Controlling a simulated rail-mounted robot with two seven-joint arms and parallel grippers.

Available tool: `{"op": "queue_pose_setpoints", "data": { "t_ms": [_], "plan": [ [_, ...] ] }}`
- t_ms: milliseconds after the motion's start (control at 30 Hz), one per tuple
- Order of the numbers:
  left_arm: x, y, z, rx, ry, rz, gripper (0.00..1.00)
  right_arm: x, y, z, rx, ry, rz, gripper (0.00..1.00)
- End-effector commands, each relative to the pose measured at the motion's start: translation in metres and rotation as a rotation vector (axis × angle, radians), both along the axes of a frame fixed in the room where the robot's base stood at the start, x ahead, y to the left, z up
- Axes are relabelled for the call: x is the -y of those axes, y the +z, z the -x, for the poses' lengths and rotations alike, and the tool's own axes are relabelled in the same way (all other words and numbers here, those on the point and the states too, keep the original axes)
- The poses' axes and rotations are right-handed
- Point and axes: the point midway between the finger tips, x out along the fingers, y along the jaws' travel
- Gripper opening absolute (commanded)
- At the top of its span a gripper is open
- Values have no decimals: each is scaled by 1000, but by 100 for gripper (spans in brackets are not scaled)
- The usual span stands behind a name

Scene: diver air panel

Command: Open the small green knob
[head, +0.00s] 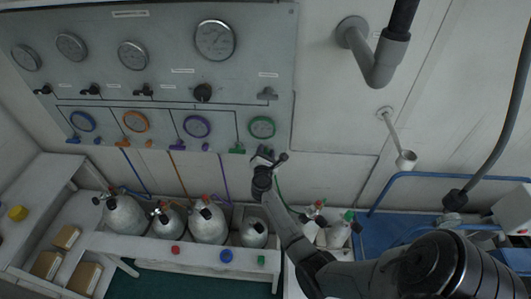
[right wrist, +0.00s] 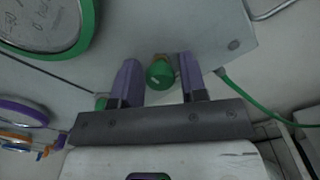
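The small green knob (right wrist: 160,73) shows in the right wrist view, low on the grey panel. It sits between the two purple fingers of my right gripper (right wrist: 160,80), with a narrow gap visible on each side. My right gripper is open. In the head view my right gripper (head: 270,156) is at the panel's lower edge, just below the green-ringed gauge (head: 262,127), and it hides the small knob. My left gripper is not in view.
The grey panel (head: 160,85) carries several gauges and black valves. A green fitting (head: 237,149) is just left of my right gripper. Grey cylinders (head: 207,224) stand in a white rack below. A grey pipe (head: 378,70) sticks out at upper right.

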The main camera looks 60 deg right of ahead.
Motion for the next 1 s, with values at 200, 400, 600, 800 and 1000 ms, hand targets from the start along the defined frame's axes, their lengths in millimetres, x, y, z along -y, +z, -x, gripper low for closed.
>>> {"op": "queue_pose_setpoints", "data": {
  "t_ms": [200, 400, 600, 800, 1000],
  "plan": [
    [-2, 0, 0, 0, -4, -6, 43, 0, 0, 0, 0, 0, 0, 18],
    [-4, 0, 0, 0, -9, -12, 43, 0, 0, 0, -1, 0, 0, 4],
    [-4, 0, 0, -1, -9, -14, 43, 0, 0, 0, -29, -1, 14, 4],
    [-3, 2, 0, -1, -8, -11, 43, 0, 0, 0, -129, -1, 64, 4],
    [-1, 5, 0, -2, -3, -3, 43, 0, 1, 0, -291, -2, 145, 4]
  ]
}}
